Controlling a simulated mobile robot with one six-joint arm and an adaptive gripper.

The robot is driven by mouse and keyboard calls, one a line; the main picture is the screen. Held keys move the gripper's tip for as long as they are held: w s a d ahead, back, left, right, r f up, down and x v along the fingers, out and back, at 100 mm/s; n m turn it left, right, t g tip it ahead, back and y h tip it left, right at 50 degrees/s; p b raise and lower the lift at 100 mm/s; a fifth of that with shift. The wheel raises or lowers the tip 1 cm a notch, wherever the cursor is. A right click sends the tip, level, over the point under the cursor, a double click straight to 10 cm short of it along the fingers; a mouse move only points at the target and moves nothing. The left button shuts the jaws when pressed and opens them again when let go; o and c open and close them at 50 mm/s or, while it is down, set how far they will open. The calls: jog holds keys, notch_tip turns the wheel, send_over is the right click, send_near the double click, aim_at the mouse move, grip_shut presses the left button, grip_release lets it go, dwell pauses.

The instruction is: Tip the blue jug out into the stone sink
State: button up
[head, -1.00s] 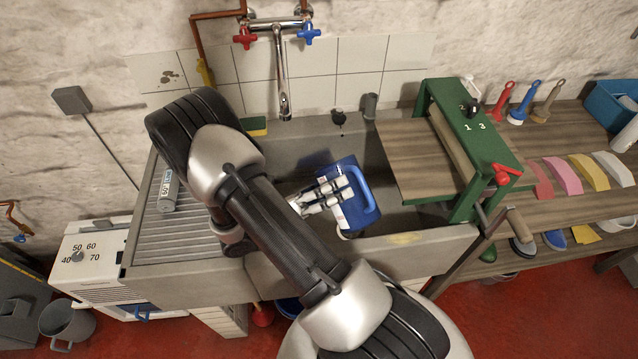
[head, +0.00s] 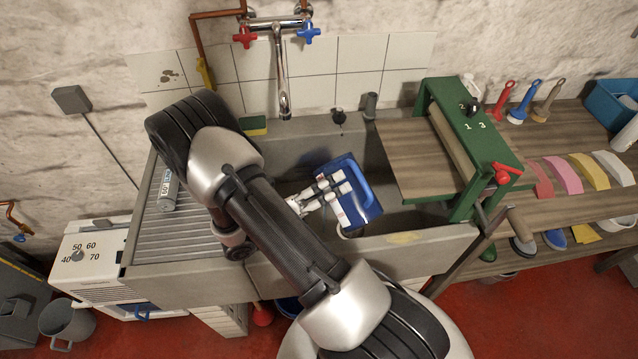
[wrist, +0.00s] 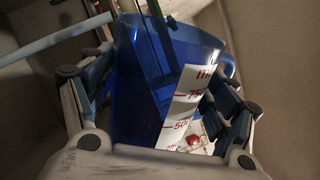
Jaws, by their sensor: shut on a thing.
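The blue jug (head: 359,213) is tilted over on its side in the head view, above the basin of the stone sink (head: 300,157). Its blue handle loop is at the right. My gripper (head: 333,197) is shut around the jug's body from the left. In the wrist view the jug (wrist: 135,85) sits between the two fingers of my gripper (wrist: 160,105), with a white scale strip with red marks on its side.
A green mangle (head: 440,120) with a wooden board (head: 410,150) stands over the sink's right side. A tap spout (head: 284,100) hangs at the back. A ribbed drainboard (head: 185,235) with a grey bottle (head: 168,190) lies left. A shelf with brushes stands right.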

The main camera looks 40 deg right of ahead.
aim_at(327, 171)
jog(key=shift+n, duration=0.3)
jog(key=shift+w+r+n+t+p, duration=0.15)
jog(key=shift+r+n+t+p, duration=0.1)
jog(key=shift+n, duration=0.3)
jog(key=shift+w+r+n+t+p, duration=0.1)
jog(key=shift+r+n+t, duration=0.15)
jog(key=shift+n, duration=0.3)
dwell(1.2)
jog(key=shift+w+d+f+n+t+h+p, duration=0.1)
jog(key=shift+w+f+n+t+h+p, duration=0.15)
jog(key=shift+w+n, duration=0.3)
jog(key=shift+w+d+f+n+t+h+p, duration=0.1)
jog(key=shift+w+n+t+h+p, duration=0.1)
jog(key=shift+w+n, duration=0.3)
dwell(0.7)
jog(key=shift+w+r+n+t+p, duration=0.3)
jog(key=shift+r+n+t+p, duration=0.1)
jog(key=shift+n+p, duration=0.65)
jog(key=shift+w+r+n+t+p, duration=0.25)
jog(key=shift+w+r+n+p, duration=0.1)
jog(key=shift+n+p, duration=0.65)
jog(key=shift+f, duration=0.1)
